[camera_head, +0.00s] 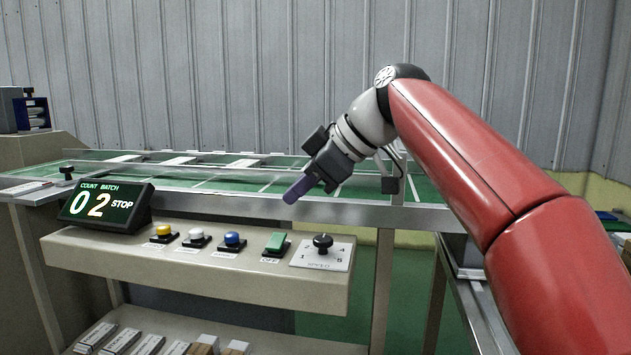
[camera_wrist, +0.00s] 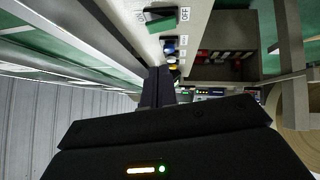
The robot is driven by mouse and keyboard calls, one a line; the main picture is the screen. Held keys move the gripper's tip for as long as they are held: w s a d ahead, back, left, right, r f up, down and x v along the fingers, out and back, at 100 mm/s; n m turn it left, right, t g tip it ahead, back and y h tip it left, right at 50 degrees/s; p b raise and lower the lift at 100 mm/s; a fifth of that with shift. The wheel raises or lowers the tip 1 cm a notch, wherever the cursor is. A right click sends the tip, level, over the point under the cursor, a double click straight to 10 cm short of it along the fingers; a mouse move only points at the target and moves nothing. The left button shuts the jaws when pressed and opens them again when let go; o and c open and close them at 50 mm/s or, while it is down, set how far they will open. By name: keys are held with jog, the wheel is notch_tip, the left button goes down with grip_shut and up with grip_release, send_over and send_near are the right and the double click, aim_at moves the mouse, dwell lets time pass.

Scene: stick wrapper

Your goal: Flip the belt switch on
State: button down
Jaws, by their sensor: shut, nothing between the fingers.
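The belt switch is a green rocker (camera_head: 276,242) on a black base, on the sloped control panel (camera_head: 200,280) between the blue button and the speed knob. An "OFF" label shows at its front edge. In the wrist view the green switch (camera_wrist: 160,21) is at the top, with "OFF" on its right side and a partly readable label on its left. My gripper (camera_head: 291,196) is shut and empty, above and slightly right of the switch and apart from it. In the wrist view its dark fingers (camera_wrist: 158,88) are together, below the switch.
A display (camera_head: 105,205) reads "COUNT BATCH 02 STOP". Yellow (camera_head: 163,231), white (camera_head: 196,235) and blue (camera_head: 232,239) buttons sit left of the switch. The speed knob (camera_head: 322,242) stands close on its right. The green conveyor (camera_head: 240,180) with metal rails lies behind the panel.

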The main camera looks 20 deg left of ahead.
aim_at(273, 235)
jog(key=x, duration=0.4)
jog(key=f, duration=0.1)
jog(key=f+b, duration=0.1)
jog(key=shift+w+d+f, duration=0.15)
jog(key=shift+w+f, duration=0.1)
jog(key=shift+w, duration=0.05)
jog(key=shift+w+f, duration=0.15)
jog(key=shift+f, duration=0.4)
jog(key=shift+f, duration=0.1)
